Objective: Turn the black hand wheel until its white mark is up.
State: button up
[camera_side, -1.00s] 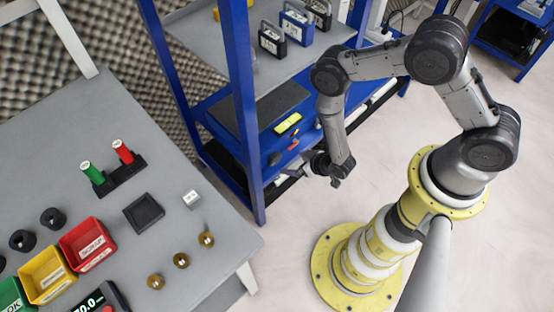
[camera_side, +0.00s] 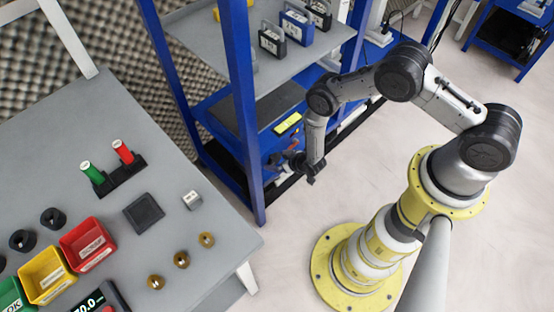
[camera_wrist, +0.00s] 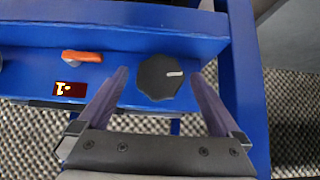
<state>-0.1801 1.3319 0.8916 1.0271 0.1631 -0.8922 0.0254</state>
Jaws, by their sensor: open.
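The black hand wheel (camera_wrist: 156,80) sits on the blue panel in the wrist view, ahead of my gripper. Its white mark (camera_wrist: 174,74) is on the right side of its face, pointing right in that picture. My gripper (camera_wrist: 160,84) is open, with one finger to the left of the wheel and one to the right. I cannot tell how far the fingertips are from the wheel's rim. In the side view my gripper (camera_side: 285,162) is at the lower part of the blue rack, and the wheel is not clearly visible there.
A blue post (camera_wrist: 243,80) stands close to the right finger. In the side view, a grey table (camera_side: 120,240) with bins stands left of the rack.

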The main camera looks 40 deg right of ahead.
jog(key=shift+w+f, duration=0.35)
jog(key=c, duration=1.3)
jog(key=m+y, duration=0.1)
jog(key=y, duration=0.2)
jog(key=shift+d+m, duration=0.3)
jog(key=shift+m, duration=0.1)
jog(key=shift+f+m+t+y, duration=0.1)
jog(key=shift+m+t+y, duration=0.3)
jog(key=shift+m+y, duration=1.1)
jog(key=shift+n+y, duration=0.4)
jog(key=shift+y, duration=0.2)
